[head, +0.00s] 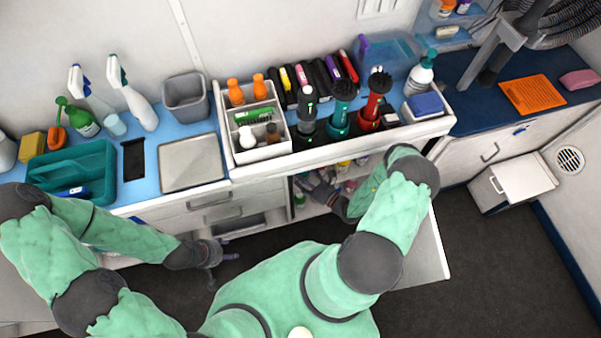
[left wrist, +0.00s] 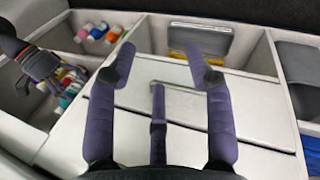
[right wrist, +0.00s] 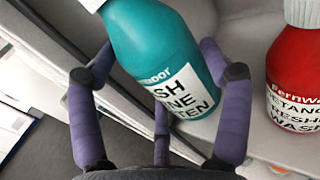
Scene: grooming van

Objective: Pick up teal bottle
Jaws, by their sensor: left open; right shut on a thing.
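The teal bottle (right wrist: 160,60) has a white cap and a white label with black print. In the right wrist view it leans between the fingers of my right gripper (right wrist: 155,75), which is shut on it. In the head view my right gripper (head: 318,190) is inside the open shelf space under the counter, and the teal bottle cannot be made out clearly there. My left gripper (head: 225,262) is open and empty, low in front of the drawers. Its spread fingers also show in the left wrist view (left wrist: 160,75).
A red bottle (right wrist: 295,80) with a white cap stands close to the right of the teal one. Several small bottles (left wrist: 98,32) lie in compartments in the left wrist view. The counter above holds a teal caddy (head: 85,160), spray bottles and a white organizer (head: 262,150).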

